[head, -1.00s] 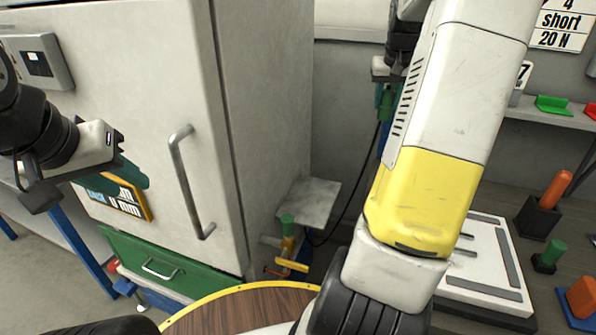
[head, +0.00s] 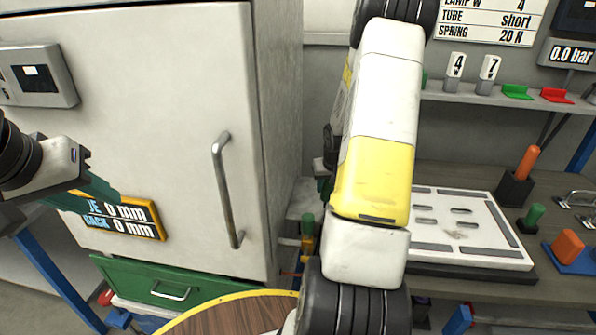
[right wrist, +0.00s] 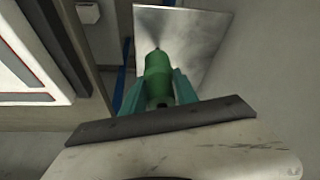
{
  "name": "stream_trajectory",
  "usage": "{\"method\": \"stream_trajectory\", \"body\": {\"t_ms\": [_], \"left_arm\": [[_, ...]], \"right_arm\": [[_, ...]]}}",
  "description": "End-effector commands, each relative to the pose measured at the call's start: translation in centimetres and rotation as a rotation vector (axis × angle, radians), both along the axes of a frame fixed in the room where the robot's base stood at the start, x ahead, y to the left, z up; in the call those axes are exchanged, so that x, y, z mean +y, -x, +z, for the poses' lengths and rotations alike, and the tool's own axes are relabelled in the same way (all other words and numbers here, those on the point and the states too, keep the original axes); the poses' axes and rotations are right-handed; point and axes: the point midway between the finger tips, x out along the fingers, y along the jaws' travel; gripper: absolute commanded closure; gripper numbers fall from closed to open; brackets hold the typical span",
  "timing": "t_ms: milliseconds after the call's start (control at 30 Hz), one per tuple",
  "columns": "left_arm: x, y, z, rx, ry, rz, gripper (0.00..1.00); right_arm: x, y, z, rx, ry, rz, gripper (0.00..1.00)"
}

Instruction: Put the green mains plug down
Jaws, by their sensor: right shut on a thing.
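In the right wrist view, the green mains plug (right wrist: 158,78) sits between the teal fingers of my right gripper (right wrist: 158,92), which is shut on it. A dark cable end shows at the plug's far tip. Beyond the plug is a flat grey metal plate (right wrist: 200,40); I cannot tell the gap between them. In the head view my right arm hides the plug and most of the right gripper; part of the plate (head: 299,193) shows left of the arm. My left gripper (head: 98,190) is at the left, in front of the cabinet and away from the plug; its opening is unclear.
A large grey cabinet (head: 130,120) with a bar handle (head: 226,190) stands left of the plate. A green-topped yellow fitting (head: 307,235) is just below the plate. To the right, a bench holds a white slotted board (head: 470,250) and several coloured parts. A round wooden top (head: 225,318) is in front.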

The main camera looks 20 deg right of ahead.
Motion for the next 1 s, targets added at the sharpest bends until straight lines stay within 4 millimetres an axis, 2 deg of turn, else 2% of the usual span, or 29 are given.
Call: {"method": "stream_trajectory", "body": {"t_ms": [33, 200, 400, 667, 900, 1000], "left_arm": [[0.0, 0.0, 0.0, 0.000, 0.000, 0.000, 0.64], [0.0, 0.0, 0.0, 0.000, 0.000, 0.000, 0.64], [0.0, 0.0, 0.0, 0.000, 0.000, 0.000, 0.64], [0.0, 0.0, 0.0, 0.000, 0.000, 0.000, 0.64], [0.0, 0.0, 0.0, 0.000, 0.000, 0.000, 0.64], [0.0, 0.0, 0.0, 0.000, 0.000, 0.000, 0.64]], "right_arm": [[-0.4, -1.5, -0.2, -0.002, 0.000, 0.000, 1.00], [-1.6, -6.0, -0.6, -0.002, 0.000, 0.000, 1.00], [-2.6, -10.1, -1.0, -0.001, 0.000, -0.001, 1.00], [-3.1, -12.1, -1.2, 0.000, 0.000, 0.000, 1.00], [-3.1, -12.1, -4.4, 0.002, 0.000, 0.000, 1.00], [-3.1, -12.1, -4.7, 0.000, 0.001, -0.001, 1.00]]}}
